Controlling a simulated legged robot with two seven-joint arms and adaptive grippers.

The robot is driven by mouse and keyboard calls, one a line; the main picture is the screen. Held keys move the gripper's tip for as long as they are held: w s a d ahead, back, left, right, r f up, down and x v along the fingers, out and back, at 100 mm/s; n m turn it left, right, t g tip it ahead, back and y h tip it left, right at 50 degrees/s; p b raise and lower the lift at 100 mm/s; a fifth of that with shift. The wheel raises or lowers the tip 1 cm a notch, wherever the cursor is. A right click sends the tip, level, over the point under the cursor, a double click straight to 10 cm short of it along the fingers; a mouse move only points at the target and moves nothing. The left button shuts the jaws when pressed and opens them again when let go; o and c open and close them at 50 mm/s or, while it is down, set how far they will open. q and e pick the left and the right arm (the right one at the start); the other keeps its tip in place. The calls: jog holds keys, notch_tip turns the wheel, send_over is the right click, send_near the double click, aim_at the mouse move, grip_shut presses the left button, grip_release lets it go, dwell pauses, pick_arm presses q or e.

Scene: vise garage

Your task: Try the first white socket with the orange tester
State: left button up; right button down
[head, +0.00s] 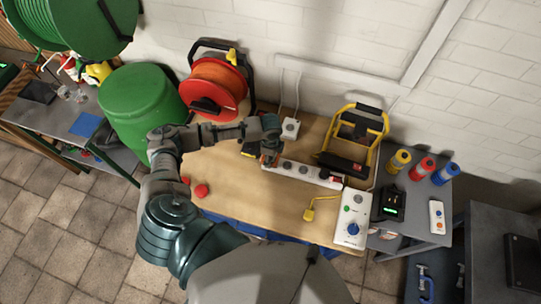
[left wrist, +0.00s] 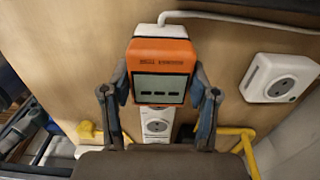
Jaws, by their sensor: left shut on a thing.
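The orange tester (left wrist: 162,55) has a grey display with dashes, and my left gripper (head: 269,150) is shut on it. In the left wrist view the fingers grip it at both sides. The white socket strip (head: 302,173) lies on the wooden bench top, with several round grey sockets. In the left wrist view the tester is over the strip's cable end, and one white socket (left wrist: 157,127) shows below it. The tester hides the part of the strip under it, so I cannot tell whether it touches. My right gripper is out of view.
A separate white socket box (head: 290,128) stands near the wall; it also shows in the left wrist view (left wrist: 281,78). An orange cable reel (head: 216,85) and a yellow work lamp (head: 355,140) stand behind. A white control box (head: 352,217) sits right. The front bench is mostly clear.

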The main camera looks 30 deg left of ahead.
pick_arm(q)
jog(key=shift+f, duration=0.2)
jog(key=o, duration=1.1)
jog(key=shift+o, duration=0.2)
notch_tip(320, 180, up, 12)
jog(key=shift+f, duration=0.15)
